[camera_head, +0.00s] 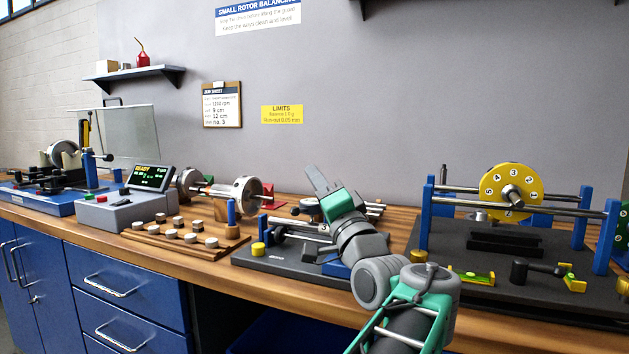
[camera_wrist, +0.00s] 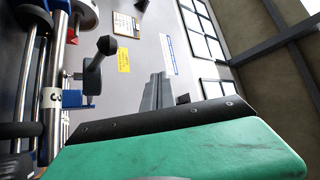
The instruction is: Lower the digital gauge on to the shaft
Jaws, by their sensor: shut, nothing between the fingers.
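My gripper (camera_head: 316,178) is above the middle rig and points up and to the left in the head view. Its closed grey fingers (camera_wrist: 158,92) also show in the wrist view, with nothing between them. The middle rig has a black base (camera_head: 285,256) and a steel shaft (camera_head: 295,229), partly hidden by my arm. I cannot pick out the digital gauge for certain in either view.
A yellow numbered rotor (camera_head: 497,180) rests on a rig with blue posts at the right. A grey meter box (camera_head: 125,208) and a wooden board with several weights (camera_head: 140,238) stand left of the middle rig. A clipboard (camera_head: 222,104) hangs on the wall behind.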

